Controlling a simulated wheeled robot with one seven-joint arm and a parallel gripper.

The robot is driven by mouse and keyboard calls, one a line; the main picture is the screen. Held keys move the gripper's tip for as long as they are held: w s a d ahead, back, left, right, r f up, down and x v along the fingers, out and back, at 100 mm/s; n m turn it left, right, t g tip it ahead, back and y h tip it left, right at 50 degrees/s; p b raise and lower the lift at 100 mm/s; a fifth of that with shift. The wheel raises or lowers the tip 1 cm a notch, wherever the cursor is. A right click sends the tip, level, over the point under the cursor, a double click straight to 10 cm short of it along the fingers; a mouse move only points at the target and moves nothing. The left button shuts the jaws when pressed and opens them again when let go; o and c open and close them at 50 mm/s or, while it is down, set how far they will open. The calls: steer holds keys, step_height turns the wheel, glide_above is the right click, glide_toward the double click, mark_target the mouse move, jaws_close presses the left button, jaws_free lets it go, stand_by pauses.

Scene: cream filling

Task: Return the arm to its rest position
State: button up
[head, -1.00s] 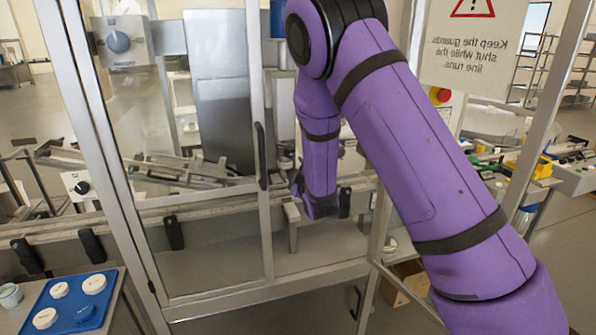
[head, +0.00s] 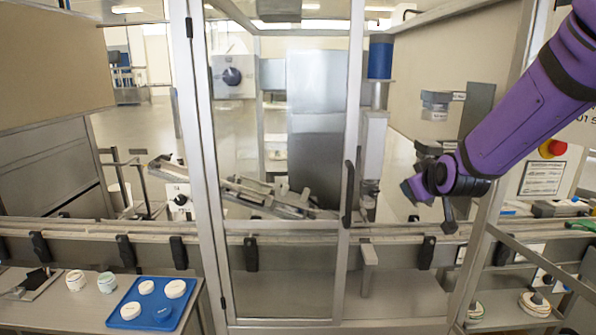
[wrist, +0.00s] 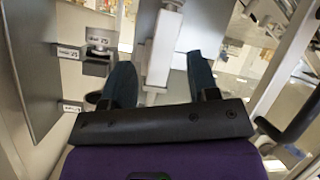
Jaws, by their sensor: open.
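My purple arm (head: 530,110) reaches in from the upper right of the head view. My gripper (head: 415,190) is at its end, in front of the open bay right of the glazed guard door, above the conveyor rail. In the wrist view my gripper (wrist: 160,80) shows two dark blue-grey fingers spread wide apart. Nothing is between them.
The guard door (head: 280,180) and its frame posts stand beside the arm. The conveyor (head: 120,230) runs across below. A red emergency button (head: 552,148) is at right.

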steer(key=s+d+r+m+g, duration=0.1)
steer(key=s+r+m+g, duration=0.1)
steer(key=s, duration=1.5)
steer(key=s+d+r+m+g, duration=0.1)
steer(key=s+r+m+g, duration=0.2)
steer(key=s, duration=1.4)
step_height(320, 180, up, 2)
steer(key=shift+r+g, duration=0.25)
steer(key=shift+g, duration=0.85)
